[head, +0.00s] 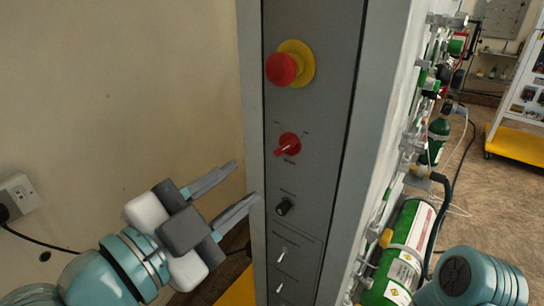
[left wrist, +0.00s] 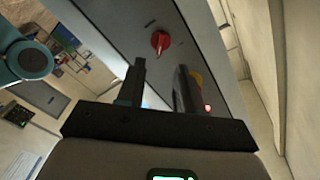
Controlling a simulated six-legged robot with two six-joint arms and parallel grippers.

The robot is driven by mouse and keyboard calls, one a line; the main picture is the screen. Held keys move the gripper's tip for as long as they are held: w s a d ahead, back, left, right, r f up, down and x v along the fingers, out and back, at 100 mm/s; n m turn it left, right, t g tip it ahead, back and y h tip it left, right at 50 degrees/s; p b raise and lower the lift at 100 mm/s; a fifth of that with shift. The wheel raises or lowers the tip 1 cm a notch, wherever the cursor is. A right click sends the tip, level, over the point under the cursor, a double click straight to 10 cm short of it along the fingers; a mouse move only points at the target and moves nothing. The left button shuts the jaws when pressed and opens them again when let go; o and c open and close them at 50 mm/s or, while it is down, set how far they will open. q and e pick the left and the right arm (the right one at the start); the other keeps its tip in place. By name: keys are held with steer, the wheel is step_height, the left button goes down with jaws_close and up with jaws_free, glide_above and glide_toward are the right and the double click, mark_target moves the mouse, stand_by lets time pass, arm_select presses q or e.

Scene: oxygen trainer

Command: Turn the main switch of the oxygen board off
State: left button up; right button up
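The oxygen board (head: 330,60) is a tall grey panel in the middle of the head view. Its red rotary switch (head: 288,144) sits below a red mushroom button on a yellow base; its handle points down-left, slanted. The switch also shows in the left wrist view (left wrist: 160,41), beyond the fingertips. My left gripper (head: 244,181) is open and empty, left of and a little below the switch in the head view, pointing toward the panel. In the left wrist view its two fingers (left wrist: 161,66) stand apart with a gap between them. My right gripper is out of view.
The red emergency button (head: 283,67) is above the switch. A black knob (head: 284,206) and small toggles (head: 282,254) are below. Green cylinders (head: 405,245) and hoses line the board's right side. A wall socket (head: 17,197) is at left. My right arm shows bottom right.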

mark_target(280, 151)
arm_select(q)
steer(key=x, duration=0.9)
steer(key=shift+w, duration=0.2)
jaws_close()
